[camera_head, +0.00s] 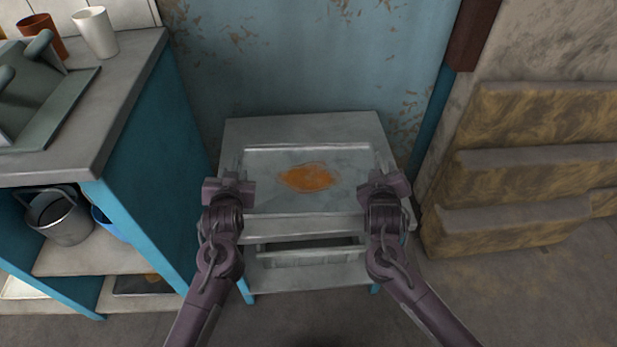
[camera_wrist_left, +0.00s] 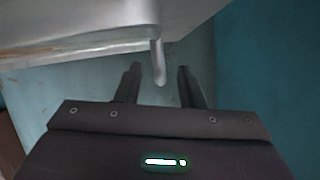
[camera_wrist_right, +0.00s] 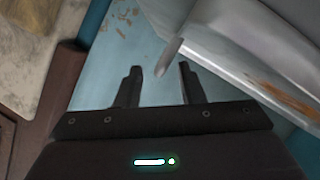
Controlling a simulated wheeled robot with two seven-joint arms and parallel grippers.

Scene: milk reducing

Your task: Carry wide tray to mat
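The wide tray (camera_head: 350,200) is a flat grey metal tray with an orange-brown patch in its middle. It lies on a small grey-topped table (camera_head: 300,128). My left gripper (camera_head: 231,181) is at the tray's left edge. In the left wrist view its fingers are apart, with a metal handle end (camera_wrist_left: 158,70) between them. My right gripper (camera_head: 384,178) is at the tray's right edge. In the right wrist view its fingers are apart, with a handle end (camera_wrist_right: 170,58) near the fingertips. I cannot make out a mat for certain.
Stepped straw-coloured blocks (camera_head: 520,170) stand on the right. A wall is behind.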

